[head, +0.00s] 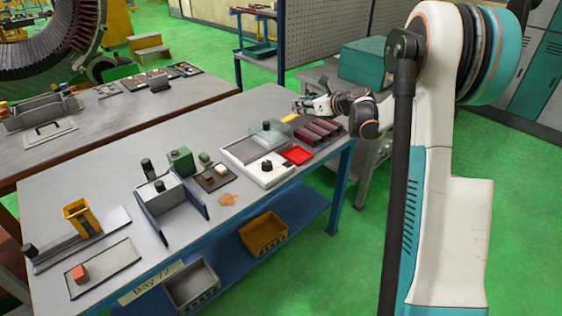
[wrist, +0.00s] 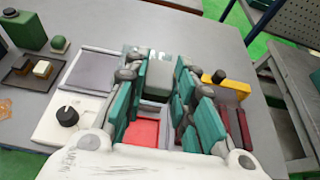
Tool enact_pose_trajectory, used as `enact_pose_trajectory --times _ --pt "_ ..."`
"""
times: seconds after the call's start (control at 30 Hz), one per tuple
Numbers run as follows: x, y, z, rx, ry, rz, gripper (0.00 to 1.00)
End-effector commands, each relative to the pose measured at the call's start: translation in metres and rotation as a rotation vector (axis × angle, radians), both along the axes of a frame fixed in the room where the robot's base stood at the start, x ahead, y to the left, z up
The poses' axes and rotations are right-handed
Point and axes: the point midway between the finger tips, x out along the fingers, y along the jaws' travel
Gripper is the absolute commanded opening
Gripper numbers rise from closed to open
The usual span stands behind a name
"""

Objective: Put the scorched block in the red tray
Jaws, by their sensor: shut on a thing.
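The red tray (head: 297,155) lies on the bench near its right end. In the wrist view its red floor (wrist: 141,132) shows below and between my fingers. My gripper (head: 303,105) is over the back right part of the bench, behind the tray. In the wrist view my gripper (wrist: 158,80) has its teal fingers closed in on a plain grey block (wrist: 159,74). I take this as the held thing; scorch marks on it cannot be made out. The fingers hide its sides. The block cannot be picked out in the head view.
A white unit with a black knob (head: 266,165) stands left of the tray. Dark red bars (head: 320,131) lie to its right, with a yellow piece (head: 292,117) behind. A clear box (head: 271,132) is close by. A brown tray with small blocks (head: 214,178) is farther left.

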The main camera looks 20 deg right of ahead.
Motion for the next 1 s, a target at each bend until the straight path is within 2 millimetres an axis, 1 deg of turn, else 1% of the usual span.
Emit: enact_pose_trajectory --times 0.03,0.07,0.17,0.5,0.63,0.7,0.8,1.0 --pt "-0.002 -0.006 -0.003 0.0 -0.001 -0.005 0.01" --pt "-0.002 -0.007 -0.005 0.0 -0.001 -0.006 0.01" --pt "-0.003 -0.009 -0.022 0.0 -0.001 -0.008 0.01" --pt "-0.002 -0.008 -0.105 0.0 -0.001 -0.006 0.01" --pt "-0.002 -0.007 -0.134 0.0 -0.001 -0.006 0.01" --pt "-0.002 -0.007 -0.144 0.0 -0.001 -0.006 0.01" --pt "-0.002 -0.007 -0.154 0.0 -0.001 -0.006 0.01" --pt "-0.002 -0.007 -0.165 0.0 -0.001 -0.006 0.01"
